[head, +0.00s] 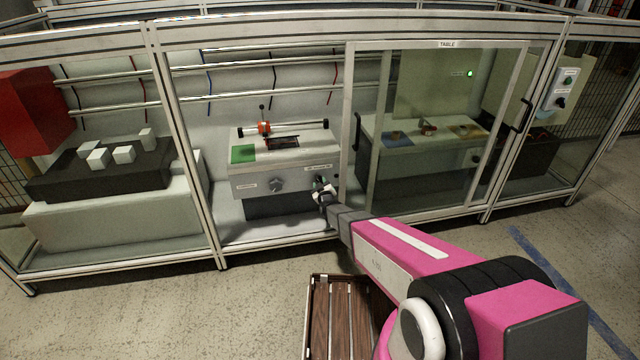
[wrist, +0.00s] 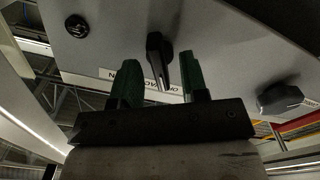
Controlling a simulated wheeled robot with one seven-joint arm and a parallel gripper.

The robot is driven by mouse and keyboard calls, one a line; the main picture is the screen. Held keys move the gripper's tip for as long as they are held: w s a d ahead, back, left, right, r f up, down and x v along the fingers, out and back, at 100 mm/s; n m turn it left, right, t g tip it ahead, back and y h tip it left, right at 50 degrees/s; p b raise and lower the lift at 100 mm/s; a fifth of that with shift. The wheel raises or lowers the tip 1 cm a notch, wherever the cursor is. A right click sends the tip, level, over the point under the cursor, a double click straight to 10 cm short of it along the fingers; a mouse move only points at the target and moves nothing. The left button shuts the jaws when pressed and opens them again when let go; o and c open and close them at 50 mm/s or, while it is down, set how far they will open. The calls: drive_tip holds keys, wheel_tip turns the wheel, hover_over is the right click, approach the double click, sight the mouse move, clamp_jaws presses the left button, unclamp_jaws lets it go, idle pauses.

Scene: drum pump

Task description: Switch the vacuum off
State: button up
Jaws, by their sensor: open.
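The vacuum switch is a black bar-shaped knob (wrist: 157,56) on the grey front panel (wrist: 215,45) of the machine. A partly covered white label (wrist: 125,76) with vacuum lettering runs beside it. In the wrist view, the green fingers of my gripper (wrist: 161,82) are open, one on each side of the knob, with visible gaps. I cannot tell how deep the fingertips reach around it, or whether the knob points to on or off. In the head view, my gripper (head: 319,187) is at the right part of the panel and mostly hides this knob.
A second knob (head: 276,185) sits left on the same panel; it also shows in the wrist view (wrist: 280,97). A round black fitting (wrist: 77,26) is on the panel's other side. A glass sliding door (head: 440,130) with a black handle (head: 357,131) stands right of my arm.

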drive_tip(key=v, duration=0.9)
drive_tip(key=shift+d, duration=0.15)
drive_tip(key=s+d+r+m+g+h, duration=0.2)
drive_tip(key=s+d+r+g, duration=0.15)
drive_tip(key=d, duration=0.25)
drive_tip(key=s+d+r+m+g+h, duration=0.1)
drive_tip(key=s+d+r+m+g, duration=0.1)
drive_tip(key=s+d+m+g, duration=0.25)
drive_tip(key=s+d+r+g, duration=0.2)
drive_tip(key=s+d+g, duration=0.1)
drive_tip(key=s, duration=0.2)
drive_tip(key=s+d+r+m+g+h, duration=0.1)
drive_tip(key=s+d+r+g, duration=0.2)
drive_tip(key=s, duration=0.3)
drive_tip(key=s+d+r+m+g, duration=0.1)
drive_tip(key=s+d+r+g, duration=0.1)
drive_tip(key=s+d+g, duration=0.1)
drive_tip(key=shift+s+d+r, duration=0.25)
drive_tip(key=shift+s+d, duration=0.4)
drive_tip(key=shift+s, duration=0.6)
drive_tip(key=shift+m, duration=0.25)
